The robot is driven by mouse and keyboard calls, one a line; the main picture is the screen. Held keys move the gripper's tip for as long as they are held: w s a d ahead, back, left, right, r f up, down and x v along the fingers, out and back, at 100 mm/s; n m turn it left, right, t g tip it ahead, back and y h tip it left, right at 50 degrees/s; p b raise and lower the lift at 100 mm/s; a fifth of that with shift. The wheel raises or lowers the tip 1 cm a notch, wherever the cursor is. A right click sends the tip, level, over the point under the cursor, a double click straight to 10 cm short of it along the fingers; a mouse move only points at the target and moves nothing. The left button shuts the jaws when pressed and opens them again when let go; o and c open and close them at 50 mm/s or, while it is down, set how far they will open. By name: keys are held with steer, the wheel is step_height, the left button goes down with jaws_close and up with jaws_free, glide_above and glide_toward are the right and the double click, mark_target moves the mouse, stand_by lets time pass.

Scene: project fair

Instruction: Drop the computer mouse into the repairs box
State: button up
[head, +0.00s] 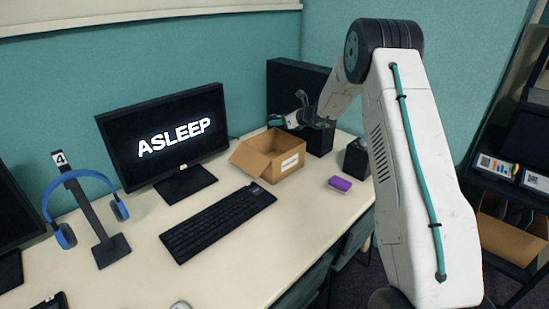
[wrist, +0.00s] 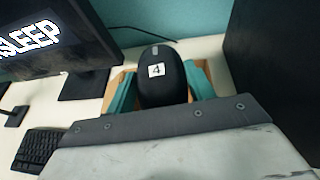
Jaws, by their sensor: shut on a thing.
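A black computer mouse with a white "4" label (wrist: 157,71) is between the teal fingers of my gripper (wrist: 160,88) in the wrist view. My gripper is shut on it. In the head view my gripper (head: 284,119) is above the open cardboard box (head: 285,160), which has a white label on its front too small to read. The box sits on the desk, right of the monitor. In the wrist view parts of the box (wrist: 112,85) show below the mouse; its inside is mostly hidden.
A monitor reading "ASLEEP" (head: 165,138) stands left of the box, with a keyboard (head: 218,221) in front. A black tower (head: 296,85) stands behind. A purple block (head: 339,184) and a dark holder (head: 357,160) are to the right. Blue headphones (head: 120,208) hang at left.

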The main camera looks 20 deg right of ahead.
mark_target(281, 127)
steer(key=shift+f, duration=1.65)
steer(key=o, duration=1.1)
steer(key=v, duration=0.8)
steer(key=shift+f, duration=0.1)
